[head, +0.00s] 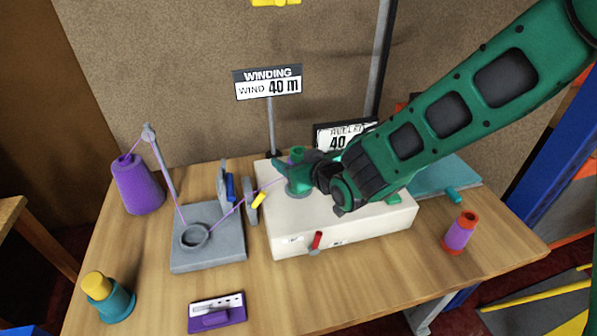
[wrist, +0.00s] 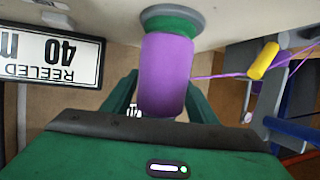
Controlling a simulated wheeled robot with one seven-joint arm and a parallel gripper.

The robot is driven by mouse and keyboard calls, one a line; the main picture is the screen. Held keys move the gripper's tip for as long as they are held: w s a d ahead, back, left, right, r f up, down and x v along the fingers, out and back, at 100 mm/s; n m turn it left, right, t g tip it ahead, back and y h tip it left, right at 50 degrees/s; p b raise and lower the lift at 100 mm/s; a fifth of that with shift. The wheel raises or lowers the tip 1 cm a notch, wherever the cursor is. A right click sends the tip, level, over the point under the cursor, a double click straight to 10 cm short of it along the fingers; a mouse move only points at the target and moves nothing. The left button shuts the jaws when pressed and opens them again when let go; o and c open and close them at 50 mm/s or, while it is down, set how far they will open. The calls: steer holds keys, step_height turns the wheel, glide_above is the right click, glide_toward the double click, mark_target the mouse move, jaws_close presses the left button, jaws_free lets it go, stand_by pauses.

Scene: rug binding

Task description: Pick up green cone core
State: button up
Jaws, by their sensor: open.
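The green cone core (wrist: 172,24) sits on a grey disc on the white winder (head: 345,222), wound with purple yarn (wrist: 165,75). In the wrist view its green end shows beside the disc. A purple strand runs from it to the right. In the head view its green top (head: 297,152) shows above my gripper, which hides much of the rest. My gripper (head: 296,172) is open at the core. In the wrist view its two fingers stand on either side of the purple winding; I cannot tell whether they touch it.
A purple yarn cone (head: 138,185) and a grey guide stand (head: 208,250) are at left. A teal cone with a yellow top (head: 108,298), a purple tool (head: 217,313) and an orange-ended purple cone (head: 459,233) stand apart. A red lever (head: 316,242) fronts the winder. Signs rise behind.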

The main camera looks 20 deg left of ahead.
steer(key=c, duration=1.2)
steer(key=shift+r, duration=0.1)
steer(key=shift+c, duration=0.2)
